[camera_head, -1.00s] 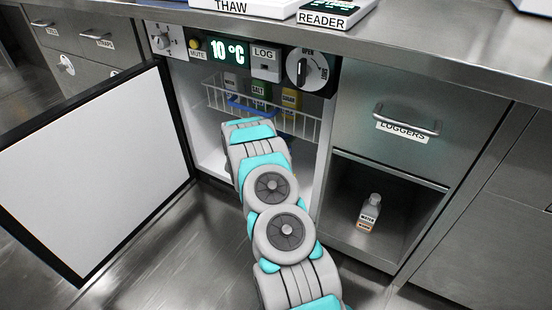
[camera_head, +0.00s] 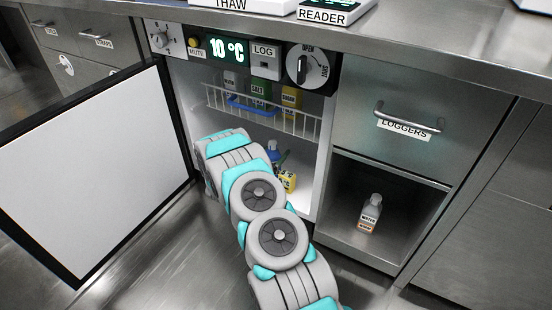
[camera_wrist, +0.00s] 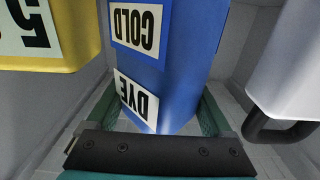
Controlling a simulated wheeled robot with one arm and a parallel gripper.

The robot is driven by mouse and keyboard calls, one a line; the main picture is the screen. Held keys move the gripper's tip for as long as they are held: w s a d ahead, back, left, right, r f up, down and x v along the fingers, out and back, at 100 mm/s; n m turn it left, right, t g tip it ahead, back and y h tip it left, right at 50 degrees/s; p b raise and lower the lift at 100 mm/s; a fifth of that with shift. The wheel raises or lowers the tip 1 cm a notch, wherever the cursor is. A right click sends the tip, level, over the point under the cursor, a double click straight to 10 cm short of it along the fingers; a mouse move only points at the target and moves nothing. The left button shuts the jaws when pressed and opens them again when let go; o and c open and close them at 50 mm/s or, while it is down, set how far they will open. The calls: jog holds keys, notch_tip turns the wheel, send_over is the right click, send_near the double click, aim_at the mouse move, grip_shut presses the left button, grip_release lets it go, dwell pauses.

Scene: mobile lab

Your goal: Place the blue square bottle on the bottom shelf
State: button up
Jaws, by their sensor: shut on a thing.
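The blue square bottle (camera_wrist: 180,75) fills the middle of the wrist view, with white COLD and DYE labels reading upside down. My gripper (camera_wrist: 160,112) is shut on it, with a teal finger along each side. In the head view a blue bottle top (camera_head: 273,151) shows inside the open cold cabinet, just right of my arm. My arm hides the gripper and most of the cabinet floor there. The wire basket (camera_head: 300,122) with a blue handle hangs above and holds several bottles. Whether the blue bottle touches the floor cannot be told.
A yellow bottle (camera_head: 288,181) stands close beside the blue one; yellow also shows at left in the wrist view (camera_wrist: 50,62). A pale object (camera_wrist: 292,75) with a black loop is at right. The open door (camera_head: 90,165) stands left. A bottle (camera_head: 370,214) stands in the right cubby.

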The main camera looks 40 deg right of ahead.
jog(key=shift+s+a+f, duration=0.1)
jog(key=shift+a+f, duration=0.1)
jog(key=shift+f, duration=1)
jog(key=shift+f, duration=0.1)
jog(key=o, duration=1.5)
